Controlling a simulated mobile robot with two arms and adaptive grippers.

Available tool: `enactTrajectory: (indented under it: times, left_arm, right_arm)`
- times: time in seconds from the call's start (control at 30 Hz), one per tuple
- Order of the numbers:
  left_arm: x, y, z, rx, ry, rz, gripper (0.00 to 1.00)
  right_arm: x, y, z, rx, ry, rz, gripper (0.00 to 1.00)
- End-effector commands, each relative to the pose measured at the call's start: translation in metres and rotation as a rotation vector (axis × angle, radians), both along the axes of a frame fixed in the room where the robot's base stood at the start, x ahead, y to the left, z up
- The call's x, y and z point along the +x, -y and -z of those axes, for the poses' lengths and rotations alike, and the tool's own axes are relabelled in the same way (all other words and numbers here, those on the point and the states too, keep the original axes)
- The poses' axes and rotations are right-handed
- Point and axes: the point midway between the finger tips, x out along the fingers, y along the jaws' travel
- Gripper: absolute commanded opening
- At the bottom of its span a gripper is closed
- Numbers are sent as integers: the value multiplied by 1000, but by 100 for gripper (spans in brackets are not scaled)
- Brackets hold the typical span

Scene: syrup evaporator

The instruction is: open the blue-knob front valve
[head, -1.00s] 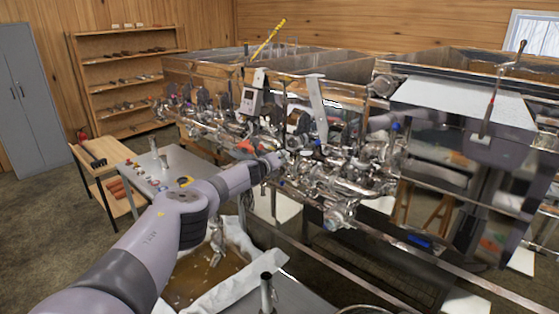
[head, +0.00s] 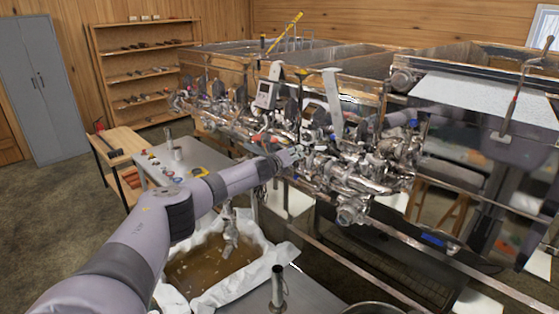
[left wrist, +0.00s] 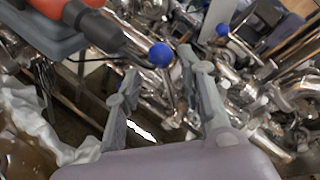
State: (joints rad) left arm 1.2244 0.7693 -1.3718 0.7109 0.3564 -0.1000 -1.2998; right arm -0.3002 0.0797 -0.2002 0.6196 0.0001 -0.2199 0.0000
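A blue ball knob (left wrist: 160,55) on a thin metal lever shows in the left wrist view, at the gap between my left gripper's fingertips. A second blue knob (left wrist: 222,30) is farther right, outside the fingers. My left gripper (left wrist: 157,68) is open, with its fingers apart on either side of the lever; I cannot tell whether either touches it. In the head view my left gripper (head: 291,156) is at the front of the shiny pipe and valve cluster (head: 345,175), and the near knob is hard to make out there. My right gripper is not in view.
An orange-red and black part (left wrist: 85,22) is close to the gripper at the upper left of the wrist view. Below the arm is a cloth-lined tub (head: 262,268) of brown liquid. A steel side table (head: 190,160) stands left. Metal evaporator pans (head: 350,65) rise behind the valves.

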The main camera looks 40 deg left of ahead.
Motion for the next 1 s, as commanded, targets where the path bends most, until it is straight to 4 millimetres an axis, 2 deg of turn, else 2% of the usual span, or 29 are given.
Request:
enactTrajectory:
  times: [0.07,0.7,1.0]
  left_arm:
    - [-7,-1,-9,4,7,0,36]
    - [-81,11,-28,10,6,1,36]
    - [-92,14,-32,9,7,1,36]
  right_arm:
    - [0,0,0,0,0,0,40]
    - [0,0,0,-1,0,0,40]
    - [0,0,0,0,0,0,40]
